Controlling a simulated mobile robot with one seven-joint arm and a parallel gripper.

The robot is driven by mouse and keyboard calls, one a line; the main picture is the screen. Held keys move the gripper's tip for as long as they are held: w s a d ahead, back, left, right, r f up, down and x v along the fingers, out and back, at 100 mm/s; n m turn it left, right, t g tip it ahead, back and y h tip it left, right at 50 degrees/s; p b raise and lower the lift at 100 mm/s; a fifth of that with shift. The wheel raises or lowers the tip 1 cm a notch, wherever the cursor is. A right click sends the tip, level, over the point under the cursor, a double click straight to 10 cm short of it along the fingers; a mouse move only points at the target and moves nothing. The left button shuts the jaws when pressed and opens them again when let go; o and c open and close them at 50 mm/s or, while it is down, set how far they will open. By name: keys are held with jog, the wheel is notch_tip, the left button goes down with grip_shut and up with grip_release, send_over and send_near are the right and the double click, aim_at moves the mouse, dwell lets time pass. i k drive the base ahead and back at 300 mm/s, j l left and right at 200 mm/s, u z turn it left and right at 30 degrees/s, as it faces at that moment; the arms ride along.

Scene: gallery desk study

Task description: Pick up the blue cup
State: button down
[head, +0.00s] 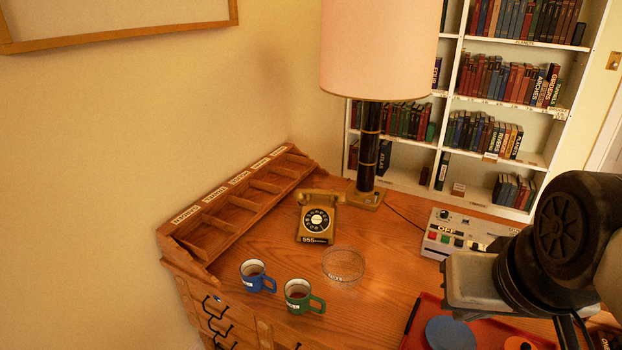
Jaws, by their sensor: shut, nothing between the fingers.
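The blue cup (254,274) stands upright on the wooden desk (385,295), near its front left edge. It has a white label on its front, a handle on its right side and a dark reddish-brown inside. A green cup (298,296) of similar shape stands just to its right and nearer to me, close to the blue cup's handle. My gripper (476,285) is at the right, high over the desk and well away from both cups. It is shut and empty; its fingertips are hard to make out.
A clear round dish (343,266) lies right of the cups. Behind are a yellow rotary phone (318,218), a lamp (368,155) and a wooden compartment rack (235,208). A switch box (450,238) and a red tray (412,335) with discs are at the right.

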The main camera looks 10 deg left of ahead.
aim_at(253, 271)
jog(key=k+j+u, duration=0.1)
jog(key=j+u, duration=0.15)
jog(key=u, duration=0.2)
jog(key=j+u, duration=0.25)
jog(key=u, duration=0.2)
jog(key=i+j+z, duration=0.15)
jog(key=z, duration=0.25)
jog(key=i+j+z, duration=0.1)
jog(key=z, duration=0.3)
jog(key=j+z, duration=0.45)
jog(key=i+j, duration=0.1)
jog(key=j, duration=0.3)
jog(key=i+j+z, duration=0.1)
jog(key=j, duration=0.3)
jog(key=i+j+z, duration=0.1)
jog(key=j, duration=0.25)
jog(key=i+j, duration=0.1)
jog(key=j, duration=0.3)
